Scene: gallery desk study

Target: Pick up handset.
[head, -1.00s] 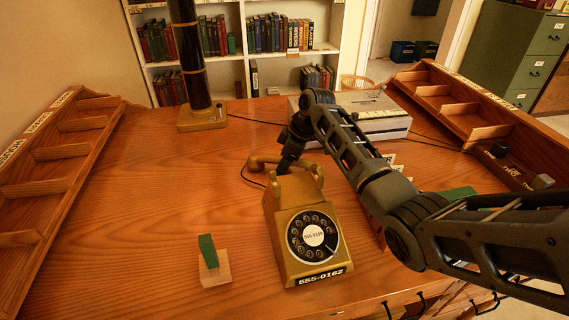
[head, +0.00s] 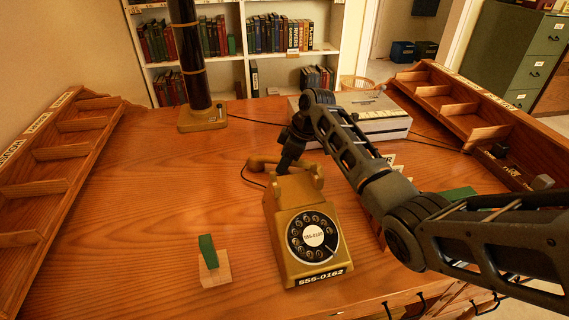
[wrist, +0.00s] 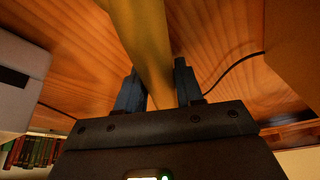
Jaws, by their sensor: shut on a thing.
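A gold rotary telephone (head: 300,230) stands on the wooden desk, its dial facing me and "555-0162" on its front. Its gold handset (head: 262,163) lies across the top at the back, at or very near the cradle; I cannot tell whether it is lifted clear. My gripper (head: 285,168) reaches down from behind the telephone, and its fingers are mostly hidden there. In the wrist view, the two dark fingers of my gripper (wrist: 160,90) are shut on the gold handset (wrist: 146,45), one on each side of its bar.
A dark column on a brass base (head: 203,118) stands behind left. Compartment racks line the left (head: 65,160) and right (head: 465,115) sides. A grey machine (head: 375,122) sits behind my arm. The left-centre desk (head: 150,200) is clear.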

